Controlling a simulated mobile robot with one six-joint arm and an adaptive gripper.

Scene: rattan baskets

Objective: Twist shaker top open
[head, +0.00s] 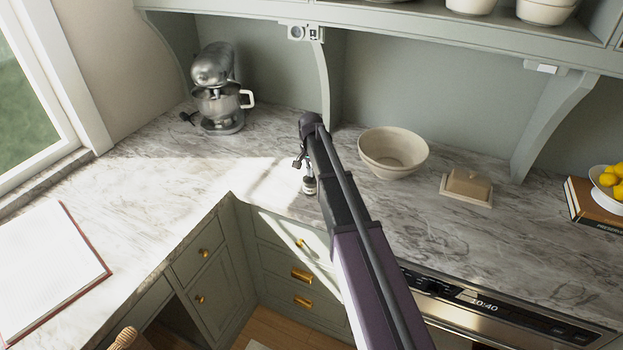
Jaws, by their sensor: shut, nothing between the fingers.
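A small shaker (309,187) with a pale body stands on the marble counter, close to the front edge by the inner corner. It is tiny in the head view, and its top is hard to make out against the arm. My gripper (303,167) is at the end of my dark arm, just above the shaker. It is shut and empty. The arm partly covers this spot, so I cannot tell whether the fingertips touch the shaker's top.
A stand mixer (217,95) is at the back left. A beige bowl (393,152) and a butter dish (467,186) stand to the right. A shelf bracket (326,85) rises behind my arm. An open book (50,270) lies at left. The sunlit counter left of the shaker is clear.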

